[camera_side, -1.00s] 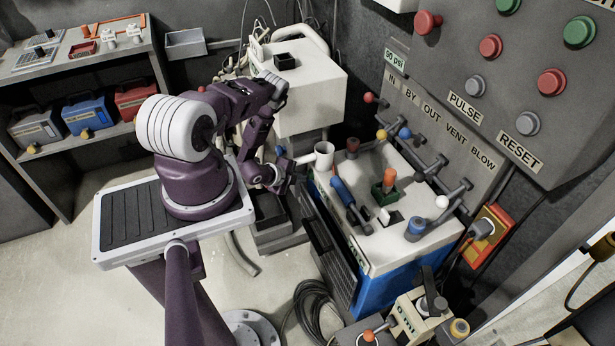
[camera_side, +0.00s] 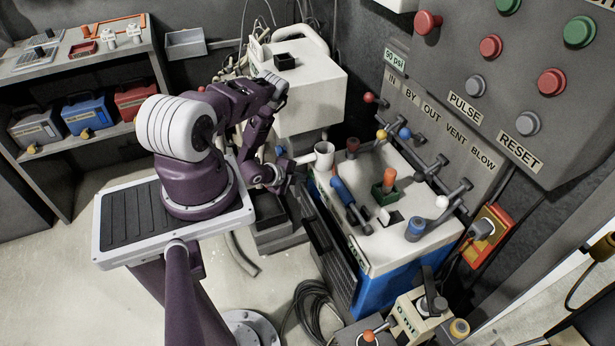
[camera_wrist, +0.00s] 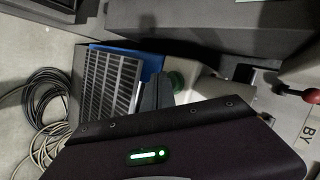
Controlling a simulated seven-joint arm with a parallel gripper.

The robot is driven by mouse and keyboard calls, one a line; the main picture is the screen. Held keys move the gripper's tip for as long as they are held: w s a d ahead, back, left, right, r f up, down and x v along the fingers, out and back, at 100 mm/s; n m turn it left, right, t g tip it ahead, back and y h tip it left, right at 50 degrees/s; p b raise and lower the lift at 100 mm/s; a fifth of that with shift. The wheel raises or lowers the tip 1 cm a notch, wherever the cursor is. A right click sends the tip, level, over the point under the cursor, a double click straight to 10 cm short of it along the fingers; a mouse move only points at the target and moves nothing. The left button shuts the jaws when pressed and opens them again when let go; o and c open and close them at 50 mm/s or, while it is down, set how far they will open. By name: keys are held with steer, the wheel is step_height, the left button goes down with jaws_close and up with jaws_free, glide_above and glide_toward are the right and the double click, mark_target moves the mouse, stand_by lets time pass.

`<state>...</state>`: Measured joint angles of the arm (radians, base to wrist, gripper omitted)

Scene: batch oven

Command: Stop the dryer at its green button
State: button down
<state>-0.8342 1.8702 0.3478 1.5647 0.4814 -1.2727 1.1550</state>
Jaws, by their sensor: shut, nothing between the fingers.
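The dryer appears to be the blue unit with a pale top (camera_side: 375,240) and a dark grille in the side view; its blue side and grille (camera_wrist: 110,80) also show in the wrist view. My gripper (camera_side: 304,160) is shut and empty, at the unit's left back corner, close to a white cup-shaped part (camera_side: 324,154). Contact cannot be told. In the wrist view its dark body fills the bottom.
Several levers with coloured knobs and a blue-handled tool (camera_side: 347,200) crowd the unit's top. A wall panel with green (camera_side: 579,32), red and grey buttons rises at the right. A white box (camera_side: 305,90) stands behind my gripper. Coiled cables (camera_side: 312,310) lie on the floor.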

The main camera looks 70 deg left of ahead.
stand_by(0.5)
steer(key=shift+w, duration=0.5)
steer(key=shift+s, duration=0.1)
steer(key=shift+s+r, duration=0.1)
steer(key=shift+s, duration=0.3)
steer(key=s, duration=0.6)
